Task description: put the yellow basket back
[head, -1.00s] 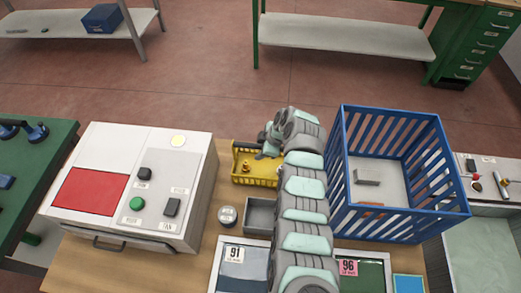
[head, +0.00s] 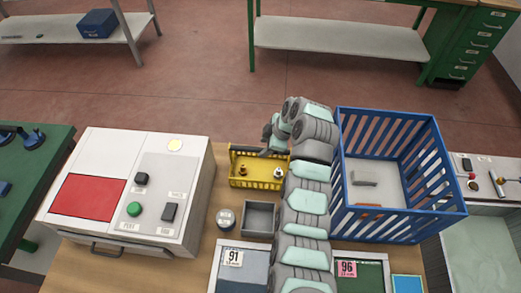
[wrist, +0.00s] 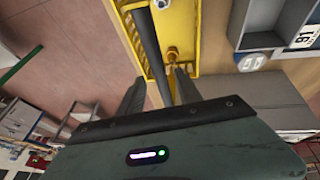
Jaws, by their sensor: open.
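The yellow basket (head: 256,178) stands on the wooden bench, left of my arm and behind a small grey tray. It holds a brass-coloured fitting (head: 245,171) and a paler one (head: 278,171). My gripper (head: 266,152) is at the basket's far side, partly hidden by my own wrist. In the wrist view, the open fingers (wrist: 158,88) reach toward the basket (wrist: 185,22). A dark bar (wrist: 148,50) crosses the basket and runs down between the fingers; it looks like the handle. I cannot tell whether the fingers touch it.
A tall blue crate (head: 400,225) stands close right of my arm. The white machine (head: 190,230) with a red panel is to the left. The small grey tray (head: 261,218), a round tin (head: 226,218) and the bins marked 91 (head: 240,275) and 96 (head: 365,272) lie in front.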

